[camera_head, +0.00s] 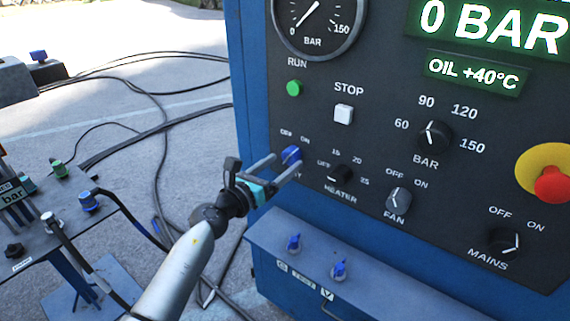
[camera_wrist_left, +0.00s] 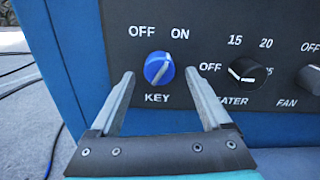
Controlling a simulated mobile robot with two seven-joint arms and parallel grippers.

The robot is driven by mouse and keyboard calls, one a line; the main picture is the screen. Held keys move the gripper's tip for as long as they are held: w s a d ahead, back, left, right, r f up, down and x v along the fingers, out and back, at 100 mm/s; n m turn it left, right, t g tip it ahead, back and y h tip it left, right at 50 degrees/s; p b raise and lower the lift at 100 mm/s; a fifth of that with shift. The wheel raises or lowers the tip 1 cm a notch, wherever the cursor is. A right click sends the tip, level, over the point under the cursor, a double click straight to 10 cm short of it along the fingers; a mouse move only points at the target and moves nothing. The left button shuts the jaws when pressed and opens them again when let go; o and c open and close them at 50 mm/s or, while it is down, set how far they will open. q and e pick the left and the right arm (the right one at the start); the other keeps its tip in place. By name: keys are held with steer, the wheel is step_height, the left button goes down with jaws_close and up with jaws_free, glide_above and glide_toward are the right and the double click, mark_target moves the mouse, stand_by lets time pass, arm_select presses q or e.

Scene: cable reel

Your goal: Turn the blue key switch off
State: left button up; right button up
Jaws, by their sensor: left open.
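The blue key switch (camera_wrist_left: 159,68) is a round blue knob on the dark panel, under the labels OFF and ON and above the word KEY. A pale line slants across its face, leaning up to the right. It also shows in the head view (camera_head: 291,155) at the panel's lower left, partly behind my finger. My left gripper (camera_head: 284,165) is open, reaching toward the panel. In the wrist view its fingers lie left and right of the knob, apart from it, with nothing between them held. My right gripper is not in view.
Right of the key are the heater knob (camera_head: 340,174) and fan knob (camera_head: 398,201). The green run button (camera_head: 294,88) and white stop button (camera_head: 344,114) are above. A blue ledge (camera_head: 380,276) with blue valves projects below. Cables and a small table (camera_head: 45,240) are left.

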arm_select(q)
steer(key=shift+x, duration=1)
steer(key=shift+c, duration=0.3)
steer(key=shift+a, duration=0.1)
steer(key=shift+c, duration=0.7)
jaws_close()
